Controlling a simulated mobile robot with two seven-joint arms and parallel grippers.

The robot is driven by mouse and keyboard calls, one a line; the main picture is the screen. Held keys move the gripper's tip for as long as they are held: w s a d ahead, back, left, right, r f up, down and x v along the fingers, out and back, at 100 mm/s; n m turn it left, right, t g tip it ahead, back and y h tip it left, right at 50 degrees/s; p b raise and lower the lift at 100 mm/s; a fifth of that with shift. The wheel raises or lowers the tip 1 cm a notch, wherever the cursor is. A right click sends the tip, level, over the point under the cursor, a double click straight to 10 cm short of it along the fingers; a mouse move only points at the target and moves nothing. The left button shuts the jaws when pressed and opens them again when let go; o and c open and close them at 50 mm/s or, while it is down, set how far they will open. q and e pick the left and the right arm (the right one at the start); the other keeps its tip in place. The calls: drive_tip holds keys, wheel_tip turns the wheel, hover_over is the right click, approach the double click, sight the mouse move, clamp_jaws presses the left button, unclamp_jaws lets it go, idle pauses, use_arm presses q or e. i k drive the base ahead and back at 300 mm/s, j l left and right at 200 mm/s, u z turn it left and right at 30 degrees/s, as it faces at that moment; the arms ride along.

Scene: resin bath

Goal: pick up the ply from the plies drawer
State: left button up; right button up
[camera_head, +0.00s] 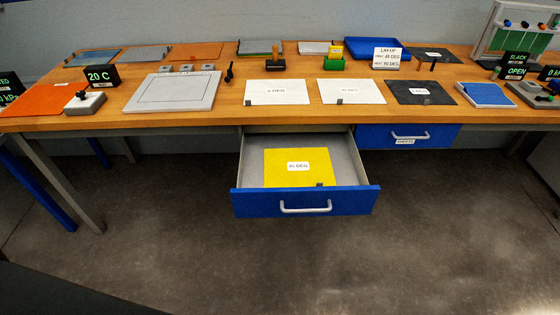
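The open blue drawer (252,203) hangs out below the middle of the wooden bench. A yellow ply (280,177) lies flat inside it, with a white label that reads "45 DEG" and a small dark tab at its front right corner. The drawer's grey bottom shows around the ply. Neither of my grippers is in view.
The bench top (240,117) holds several sheets, a grey plate (174,92), small signs and a blue tray (378,48). A second blue drawer (435,136) to the right is shut. The floor in front is clear.

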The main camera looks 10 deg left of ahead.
sight(290, 167)
drive_tip(key=i+l+u, duration=0.25)
drive_tip(key=l, duration=0.3)
drive_tip(key=i+l+u, duration=0.15)
drive_tip(key=l, duration=0.15)
drive_tip(key=i+l, duration=0.1)
drive_tip(key=l, duration=0.25)
drive_tip(key=i+l, duration=0.15)
drive_tip(key=l, duration=0.2)
drive_tip(key=i+l+u, duration=0.1)
drive_tip(key=l, duration=0.25)
drive_tip(key=i+l, duration=0.15)
drive_tip(key=l, duration=0.25)
drive_tip(key=i+l+u, duration=0.1)
drive_tip(key=l, duration=0.25)
